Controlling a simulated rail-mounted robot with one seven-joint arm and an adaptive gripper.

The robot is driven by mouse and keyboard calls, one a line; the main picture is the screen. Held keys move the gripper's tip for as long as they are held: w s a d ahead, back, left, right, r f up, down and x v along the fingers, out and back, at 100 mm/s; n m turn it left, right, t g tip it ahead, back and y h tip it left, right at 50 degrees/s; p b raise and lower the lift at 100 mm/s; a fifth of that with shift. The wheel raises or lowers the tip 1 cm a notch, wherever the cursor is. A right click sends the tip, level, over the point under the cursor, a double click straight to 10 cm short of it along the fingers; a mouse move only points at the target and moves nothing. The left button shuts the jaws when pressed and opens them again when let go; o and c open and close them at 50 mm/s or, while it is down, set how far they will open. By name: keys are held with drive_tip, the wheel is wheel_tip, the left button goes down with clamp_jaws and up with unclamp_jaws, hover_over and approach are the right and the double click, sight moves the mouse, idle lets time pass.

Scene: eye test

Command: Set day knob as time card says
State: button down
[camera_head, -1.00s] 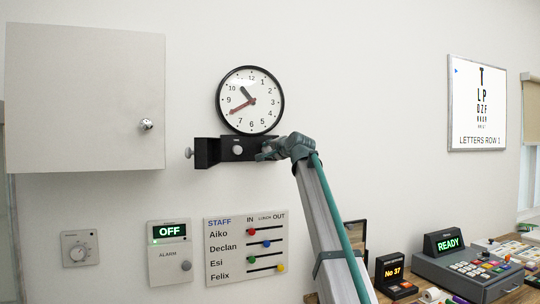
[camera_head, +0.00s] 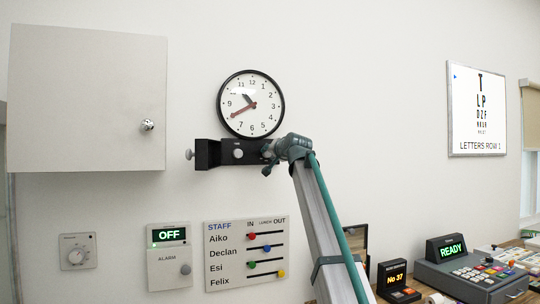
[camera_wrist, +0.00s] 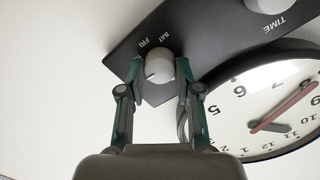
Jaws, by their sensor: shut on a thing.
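The day knob (camera_wrist: 160,64) is a round grey-white knob on the black panel (camera_wrist: 125,50) under the wall clock. In the wrist view, SAT and FRI are printed near it, and a dark mark on its face points to the lower left. My gripper (camera_wrist: 160,72) has one finger on each side of the knob and is shut on it. In the head view, my gripper (camera_head: 268,152) is at the panel's right end and hides the day knob. A second knob (camera_head: 238,154) sits mid-panel; it shows near TIME in the wrist view. I cannot identify a time card.
The clock (camera_head: 251,104) hangs just above the panel. A side knob (camera_head: 189,154) sticks out at the panel's left end. A white cabinet (camera_head: 85,95), an alarm box (camera_head: 169,257) and a staff board (camera_head: 246,252) are on the wall. A console (camera_head: 470,275) is at lower right.

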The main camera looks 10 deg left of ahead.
drive_tip(key=c, duration=0.8)
unclamp_jaws()
drive_tip(key=shift+s, duration=0.1)
drive_tip(key=v, duration=1.2)
